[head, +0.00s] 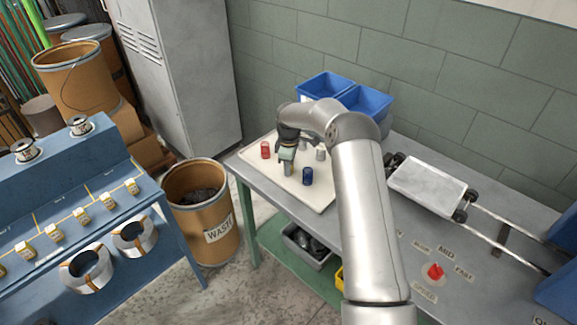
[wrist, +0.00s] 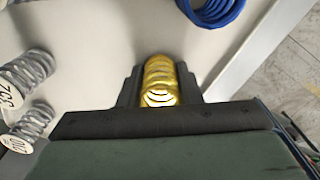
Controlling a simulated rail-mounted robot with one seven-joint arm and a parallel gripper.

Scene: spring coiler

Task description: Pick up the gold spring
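The gold spring (wrist: 160,82) shows in the wrist view, between the two dark fingers of my gripper (wrist: 160,88). The fingers lie against both of its sides, with no gap that I can see. In the head view my gripper (head: 288,168) points down over the pale board (head: 318,201) on the bench. The gold spring cannot be made out there. Whether it touches the board is unclear.
A blue spring (head: 308,176) stands close to the right of my gripper, and a red one (head: 265,150) to the left. Silver springs (wrist: 30,72) with numbered ends show at left in the wrist view. Blue bins (head: 366,102) stand behind.

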